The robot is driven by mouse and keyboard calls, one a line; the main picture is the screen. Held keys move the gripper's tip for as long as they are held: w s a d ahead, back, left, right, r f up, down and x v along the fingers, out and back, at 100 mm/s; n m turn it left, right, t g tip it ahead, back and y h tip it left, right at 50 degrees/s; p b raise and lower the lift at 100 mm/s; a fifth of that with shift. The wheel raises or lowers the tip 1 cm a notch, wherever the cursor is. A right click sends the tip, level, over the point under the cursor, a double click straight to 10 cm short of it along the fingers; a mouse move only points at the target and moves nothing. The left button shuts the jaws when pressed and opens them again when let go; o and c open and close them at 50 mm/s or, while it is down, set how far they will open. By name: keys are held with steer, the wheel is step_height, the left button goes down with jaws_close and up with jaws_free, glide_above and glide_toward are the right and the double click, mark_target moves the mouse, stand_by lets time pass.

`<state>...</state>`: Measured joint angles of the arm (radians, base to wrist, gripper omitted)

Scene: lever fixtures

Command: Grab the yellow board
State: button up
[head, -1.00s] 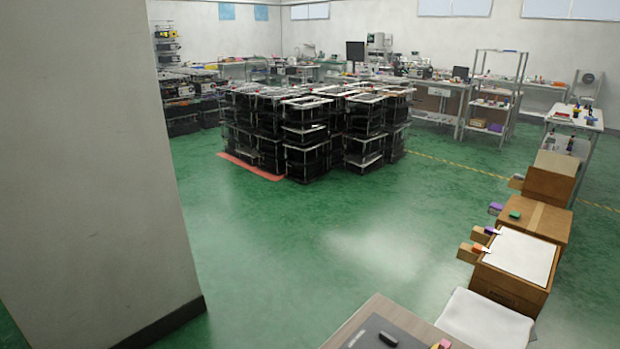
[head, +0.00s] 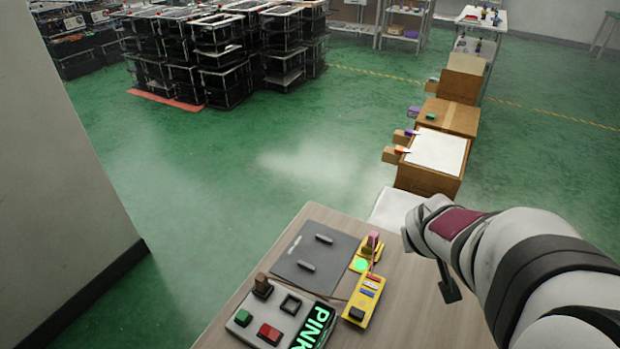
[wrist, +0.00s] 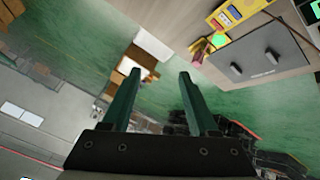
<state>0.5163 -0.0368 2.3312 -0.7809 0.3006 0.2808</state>
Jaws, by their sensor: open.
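The yellow board (head: 364,293) lies on the table, right of a dark grey plate. It carries a pink knob or lever, a round green light and small coloured blocks. In the wrist view the yellow board (wrist: 238,13) shows at the top right, partly cut off by the frame edge. My gripper (wrist: 158,75) is open and empty, its two green fingers apart and away from the board. In the head view the arm is at the right, above the table's right side; the gripper's fingertips are not clearly seen there.
The dark grey plate (head: 298,262) with two handles lies left of the board. A grey panel (head: 249,327) with several buttons and a green "PINK" display (head: 315,325) is at the front. The table (head: 430,308) is bare to the right. Wooden boxes (head: 430,178) stand on the floor beyond.

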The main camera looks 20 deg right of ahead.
steer(key=w+d+f+n+t+y, duration=0.35)
steer(key=d+f+n, duration=0.25)
steer(key=d, duration=0.3)
steer(key=n+y, duration=0.6)
steer(key=y, duration=0.6)
glide_toward(360, 313)
steer(key=shift+t+h, duration=0.25)
steer(key=shift+h, duration=0.1)
steer(key=x, duration=0.8)
steer(key=shift+s+a, duration=0.1)
steer(key=shift+a, duration=0.2)
steer(key=shift+w+a+f, duration=0.2)
steer(key=shift+w+a, duration=0.1)
jaws_close()
